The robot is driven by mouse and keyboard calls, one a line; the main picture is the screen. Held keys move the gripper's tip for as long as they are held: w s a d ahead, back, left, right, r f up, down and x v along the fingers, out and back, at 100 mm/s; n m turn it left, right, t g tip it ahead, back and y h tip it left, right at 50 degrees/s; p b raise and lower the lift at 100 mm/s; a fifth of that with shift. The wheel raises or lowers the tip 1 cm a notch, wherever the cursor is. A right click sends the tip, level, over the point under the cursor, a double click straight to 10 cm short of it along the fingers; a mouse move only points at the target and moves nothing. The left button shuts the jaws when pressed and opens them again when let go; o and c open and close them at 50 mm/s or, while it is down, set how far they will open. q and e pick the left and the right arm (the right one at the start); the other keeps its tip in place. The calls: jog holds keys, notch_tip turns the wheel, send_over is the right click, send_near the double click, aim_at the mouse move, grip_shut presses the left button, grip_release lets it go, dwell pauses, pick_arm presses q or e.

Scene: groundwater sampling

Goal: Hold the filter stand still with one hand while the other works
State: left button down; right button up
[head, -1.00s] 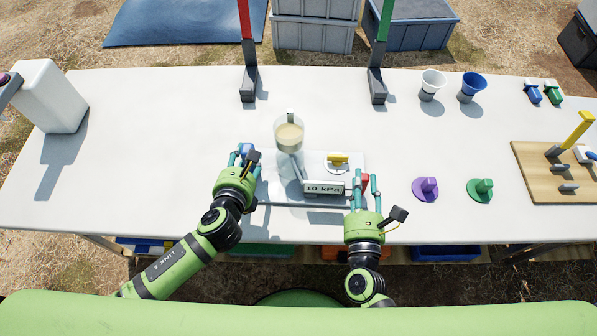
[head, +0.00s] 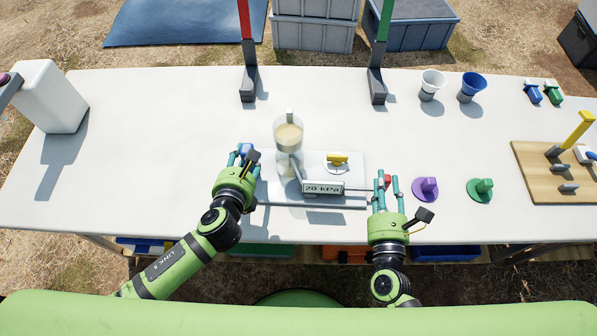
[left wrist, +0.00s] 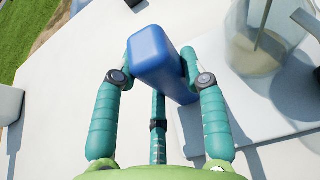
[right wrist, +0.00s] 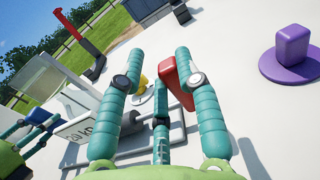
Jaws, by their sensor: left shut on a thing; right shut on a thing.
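The filter stand (head: 310,198) is a pale flat base on the table with a clear cylinder (head: 289,140) holding tan liquid, a yellow valve handle (head: 337,158) and a display box (head: 323,188) reading 20 kPa. My left gripper (head: 243,158) is shut on a blue block-shaped handle at the stand's left edge; the handle (left wrist: 160,55) fills the jaws in the left wrist view. My right gripper (head: 386,185) is shut on a red handle right of the display box, joined to it by a thin rod. The red handle (right wrist: 178,82) shows between the fingers in the right wrist view.
Purple (head: 427,189) and green (head: 480,190) knobbed discs sit right of my right gripper. White (head: 432,83) and blue (head: 472,86) cups stand farther back. A wooden board (head: 540,190) lies at the right, a white container (head: 48,97) at the left. The table's left-middle is clear.

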jog(key=shift+w+a, duration=0.15)
jog(key=shift+a, duration=2.95)
jog(key=shift+d, duration=0.1)
